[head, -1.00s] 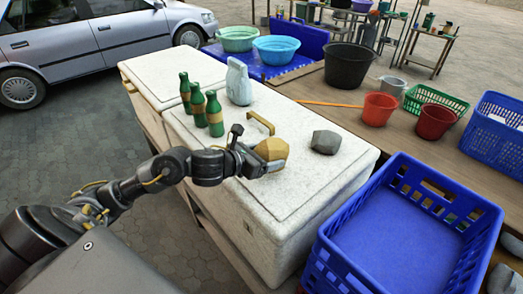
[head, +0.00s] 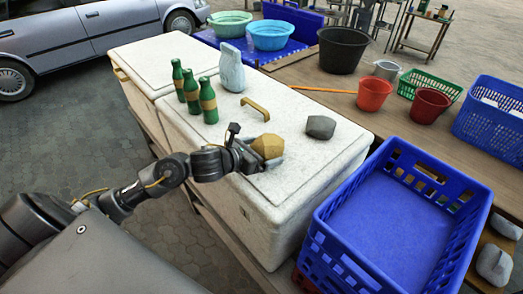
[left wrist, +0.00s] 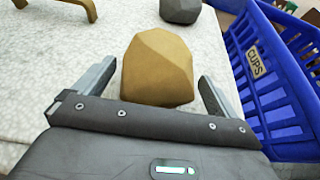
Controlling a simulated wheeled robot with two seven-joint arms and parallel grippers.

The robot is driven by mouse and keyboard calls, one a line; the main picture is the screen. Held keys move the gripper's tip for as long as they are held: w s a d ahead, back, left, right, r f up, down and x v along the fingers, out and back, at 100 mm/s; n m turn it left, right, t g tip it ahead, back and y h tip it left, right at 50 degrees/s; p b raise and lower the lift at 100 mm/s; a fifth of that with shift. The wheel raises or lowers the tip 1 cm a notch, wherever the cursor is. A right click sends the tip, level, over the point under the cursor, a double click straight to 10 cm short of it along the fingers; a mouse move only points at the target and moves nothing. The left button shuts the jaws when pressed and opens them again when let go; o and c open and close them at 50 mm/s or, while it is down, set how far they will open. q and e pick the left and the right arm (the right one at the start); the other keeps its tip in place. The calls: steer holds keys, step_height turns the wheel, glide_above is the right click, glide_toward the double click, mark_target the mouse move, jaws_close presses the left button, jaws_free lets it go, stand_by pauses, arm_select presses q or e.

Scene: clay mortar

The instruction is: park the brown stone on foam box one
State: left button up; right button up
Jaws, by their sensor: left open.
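The brown stone (head: 268,146) is a tan, faceted lump resting on the near foam box's white lid (head: 240,180). In the left wrist view the stone (left wrist: 158,68) stands between the spread fingers of my left gripper (left wrist: 158,92), with a gap on both sides. In the head view my left gripper (head: 262,156) is at the lid's near side, around the stone, open. I cannot tell which foam box is number one. The far foam box (head: 160,55) stands behind the near one. My right gripper is not in view.
A grey stone (head: 320,127) lies to the right on the same lid. Several green bottles (head: 208,100), a pale jug (head: 231,68) and a yellow handle (head: 255,108) are on the lid too. A blue crate (head: 330,215) stands to the right.

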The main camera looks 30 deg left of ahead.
arm_select(q)
steer(key=v, duration=0.3)
steer(key=b+v, duration=0.1)
steer(key=v, duration=0.2)
steer(key=b+v, duration=0.1)
steer(key=v, duration=0.2)
steer(key=shift+s+a+f, duration=0.1)
steer(key=shift+s+f, duration=0.1)
steer(key=shift+s, duration=0.15)
steer(key=shift+s+r+p, duration=0.2)
steer(key=shift+r+p, duration=0.3)
steer(key=shift+p, duration=0.45)
steer(key=shift+s+a+r+p, duration=0.15)
steer(key=shift+s+p, duration=0.3)
steer(key=shift+p, duration=0.2)
steer(key=shift+s+a+p, duration=0.25)
steer(key=shift+s+p, duration=0.05)
steer(key=shift+s, duration=0.05)
